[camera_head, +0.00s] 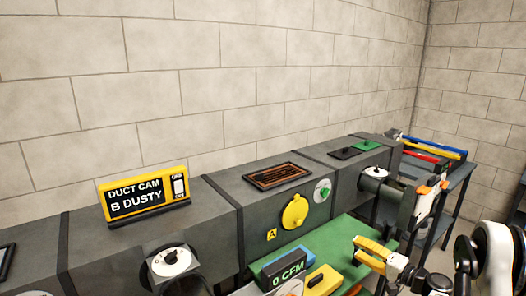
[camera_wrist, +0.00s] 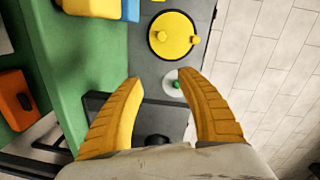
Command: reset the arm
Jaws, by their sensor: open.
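My gripper (camera_wrist: 158,110) has two ridged yellow fingers spread apart with nothing between them, so it is open and empty. In the head view my gripper (camera_head: 366,255) hangs at the lower right, above the green bench top (camera_head: 338,242) and in front of the grey duct (camera_head: 265,215). In the wrist view the fingers point toward the duct's side, where a yellow round cover (camera_wrist: 172,36) and a small white dial with a green centre (camera_wrist: 175,84) show beyond the fingertips.
A yellow display reading "DUCT CAM B DUSTY" (camera_head: 146,197) stands on the duct. A "0 CFM" meter (camera_head: 287,269) and a yellow device (camera_head: 320,281) sit on the bench. A rack with coloured bars (camera_head: 432,152) stands at the right. A brown grille (camera_head: 277,176) lies on the duct.

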